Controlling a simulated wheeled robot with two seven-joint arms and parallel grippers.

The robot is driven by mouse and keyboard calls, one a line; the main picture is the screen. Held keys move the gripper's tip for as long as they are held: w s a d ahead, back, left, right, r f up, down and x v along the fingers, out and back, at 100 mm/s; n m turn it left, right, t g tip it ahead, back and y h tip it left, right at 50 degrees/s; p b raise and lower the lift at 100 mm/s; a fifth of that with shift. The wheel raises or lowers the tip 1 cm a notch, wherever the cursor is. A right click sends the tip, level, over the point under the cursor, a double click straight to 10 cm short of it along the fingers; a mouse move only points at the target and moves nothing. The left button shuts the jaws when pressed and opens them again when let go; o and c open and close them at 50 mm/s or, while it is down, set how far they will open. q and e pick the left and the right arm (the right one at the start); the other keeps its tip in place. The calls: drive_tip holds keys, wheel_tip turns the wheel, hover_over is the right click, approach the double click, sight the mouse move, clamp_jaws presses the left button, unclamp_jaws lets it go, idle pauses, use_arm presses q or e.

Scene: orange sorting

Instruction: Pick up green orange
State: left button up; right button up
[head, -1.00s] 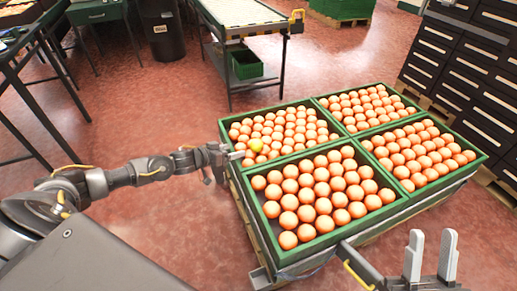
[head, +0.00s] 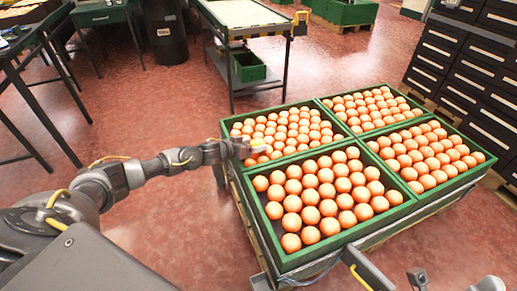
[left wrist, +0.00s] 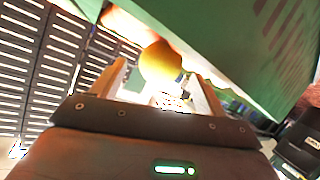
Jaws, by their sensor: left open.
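The green orange shows as a small yellow-green patch (head: 257,143) in the far-left compartment of the head view, mostly covered by my left gripper (head: 252,149). In the left wrist view a yellowish round fruit (left wrist: 160,60) sits at the tips of my left gripper (left wrist: 158,75), between its two spread fingers. I cannot tell whether the fingers touch it. My right gripper (head: 450,283) is cut off at the bottom right of the head view, and its opening is unclear.
Four green crates (head: 335,151) full of orange fruit stand together on a low pallet. A green wall fills the upper right of the left wrist view (left wrist: 220,45). Black drawer cabinets (head: 460,60) stand at the right and a worktable (head: 235,15) behind.

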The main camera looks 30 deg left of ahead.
use_arm(q)
drive_tip(key=shift+w+d+f, duration=0.15)
drive_tip(key=shift+w, duration=0.25)
drive_tip(key=c, duration=1.1)
